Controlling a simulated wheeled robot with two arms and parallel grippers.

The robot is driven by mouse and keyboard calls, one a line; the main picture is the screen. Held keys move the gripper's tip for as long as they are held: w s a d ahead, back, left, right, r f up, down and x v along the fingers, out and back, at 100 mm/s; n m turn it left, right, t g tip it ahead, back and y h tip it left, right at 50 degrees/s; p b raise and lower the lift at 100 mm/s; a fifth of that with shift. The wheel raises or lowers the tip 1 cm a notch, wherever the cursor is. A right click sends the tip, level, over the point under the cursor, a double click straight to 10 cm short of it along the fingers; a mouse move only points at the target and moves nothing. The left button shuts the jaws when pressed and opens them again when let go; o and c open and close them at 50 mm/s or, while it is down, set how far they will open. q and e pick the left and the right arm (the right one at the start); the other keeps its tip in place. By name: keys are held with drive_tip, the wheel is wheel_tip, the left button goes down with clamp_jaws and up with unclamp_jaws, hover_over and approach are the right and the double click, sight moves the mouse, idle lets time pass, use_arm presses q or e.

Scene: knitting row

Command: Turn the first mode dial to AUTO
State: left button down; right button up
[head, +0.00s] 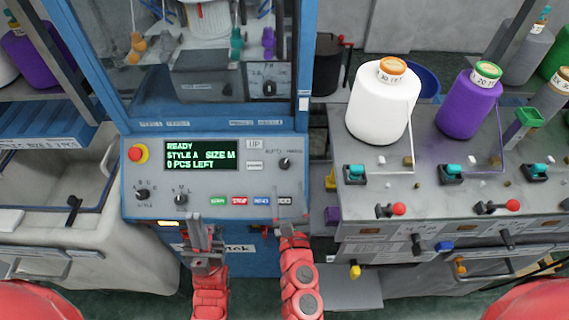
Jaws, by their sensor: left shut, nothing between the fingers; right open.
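The mode dial (285,163) is a small black knob at the upper right of the blue-framed machine's grey control panel (205,175). Small lettering sits above it, too small to read surely, and I cannot tell which way its pointer is set. My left gripper (202,228) is shut and empty, below the panel's lower edge and left of the dial. My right gripper (291,220) is open and empty, at the panel's lower right edge, below the dial and apart from it.
The display (201,155) reads READY, STYLE A, SIZE M, 0 PCS LEFT. A red stop knob (138,153), two other black dials (143,195) (181,199) and a row of coloured buttons (240,201) share the panel. A yarn bench (370,190) with white and purple cones stands at right.

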sight(284, 165)
drive_tip(key=w, duration=0.2)
drive_tip(key=w+p, duration=0.1)
drive_tip(key=w, duration=0.4)
drive_tip(key=shift+w+a+p, duration=0.15)
drive_tip(key=shift+a+p, duration=0.25)
drive_tip(key=shift+w, duration=0.45)
clamp_jaws()
